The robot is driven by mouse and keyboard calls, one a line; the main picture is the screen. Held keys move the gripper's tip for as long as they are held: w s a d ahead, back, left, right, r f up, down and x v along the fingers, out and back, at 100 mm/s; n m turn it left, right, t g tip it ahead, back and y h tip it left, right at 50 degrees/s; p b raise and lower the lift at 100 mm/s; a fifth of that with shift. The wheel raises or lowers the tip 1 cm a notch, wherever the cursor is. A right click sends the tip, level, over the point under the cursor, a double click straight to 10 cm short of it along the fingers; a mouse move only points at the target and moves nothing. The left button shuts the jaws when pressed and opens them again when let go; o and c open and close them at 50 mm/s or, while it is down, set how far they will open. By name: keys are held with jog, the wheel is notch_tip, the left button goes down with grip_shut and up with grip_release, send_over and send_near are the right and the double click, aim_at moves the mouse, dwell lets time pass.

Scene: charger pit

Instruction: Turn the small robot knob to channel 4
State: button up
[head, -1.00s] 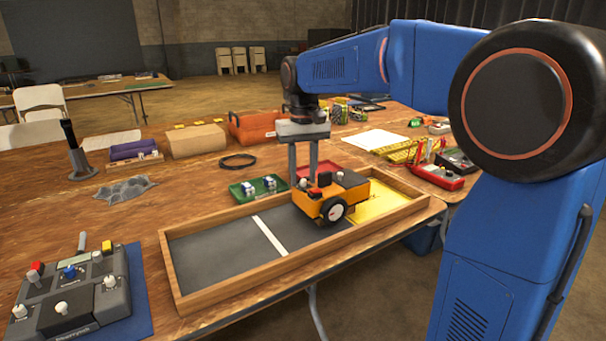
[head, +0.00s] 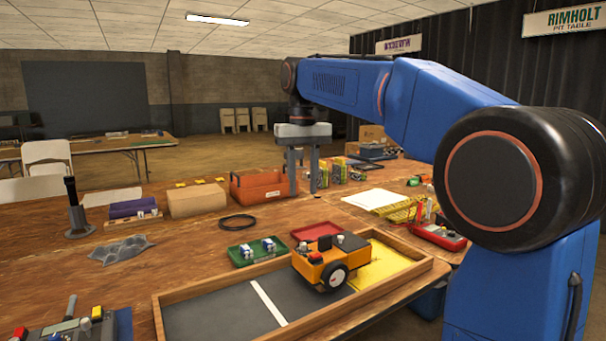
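Green (head: 257,251) and red (head: 316,232) trays lie behind the wooden frame. A control box (head: 70,328) is at the lower left. A red meter (head: 440,236) lies at the right. The tray's dark left part is clear.

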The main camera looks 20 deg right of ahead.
notch_tip(320, 180, up, 2)
jog(key=shift+r, duration=0.25)
jog(key=shift+s, duration=0.1)
